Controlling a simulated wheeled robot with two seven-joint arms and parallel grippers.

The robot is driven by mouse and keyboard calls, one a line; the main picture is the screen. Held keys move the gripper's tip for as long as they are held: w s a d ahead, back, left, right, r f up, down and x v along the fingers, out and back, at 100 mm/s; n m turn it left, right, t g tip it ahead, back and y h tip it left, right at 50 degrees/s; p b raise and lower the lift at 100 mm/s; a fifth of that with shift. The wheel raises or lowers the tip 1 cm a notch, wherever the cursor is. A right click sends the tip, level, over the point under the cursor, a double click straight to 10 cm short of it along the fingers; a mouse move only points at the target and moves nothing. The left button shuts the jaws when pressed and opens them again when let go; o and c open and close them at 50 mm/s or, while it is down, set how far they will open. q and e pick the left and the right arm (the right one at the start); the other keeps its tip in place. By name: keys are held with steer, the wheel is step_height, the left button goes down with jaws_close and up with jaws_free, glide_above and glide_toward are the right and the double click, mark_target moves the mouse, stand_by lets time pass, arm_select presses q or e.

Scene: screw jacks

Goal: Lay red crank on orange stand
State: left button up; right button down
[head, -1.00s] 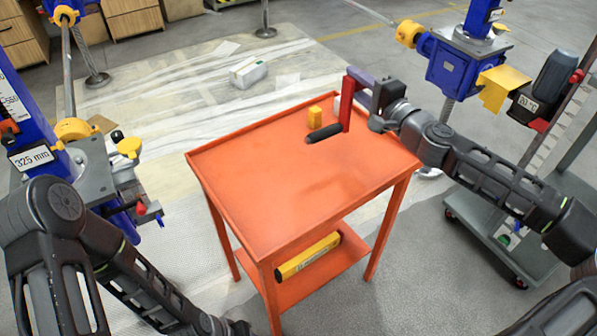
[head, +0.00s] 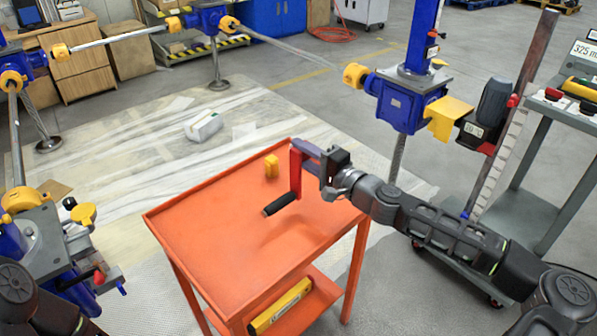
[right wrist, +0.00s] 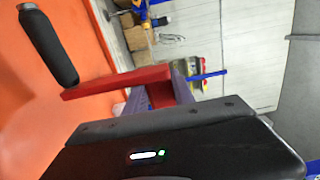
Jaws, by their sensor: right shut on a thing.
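The red crank (head: 296,172) has a red arm and a black handle grip (head: 280,204). My right gripper (head: 325,163) is shut on it and holds it above the far right part of the orange stand (head: 215,235). In the right wrist view the crank's red arm (right wrist: 115,82) and black grip (right wrist: 48,47) extend past the gripper over the orange top. The gap between crank and top is hard to judge. My left gripper is out of view; only part of my left arm shows at lower left.
A small yellow block (head: 271,166) stands on the stand's far edge area. A yellow level (head: 280,306) lies on the lower shelf. Blue screw jacks (head: 400,100) stand behind right and at left. A grey cart (head: 535,190) stands at right. Most of the orange top is clear.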

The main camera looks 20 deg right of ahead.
stand_by(0.3)
step_height(320, 180, down, 4)
steer(key=shift+f, duration=0.1)
stand_by(0.3)
steer(key=shift+f, duration=0.15)
steer(key=c, duration=1.1)
jaws_free()
steer(key=shift+o, duration=0.2)
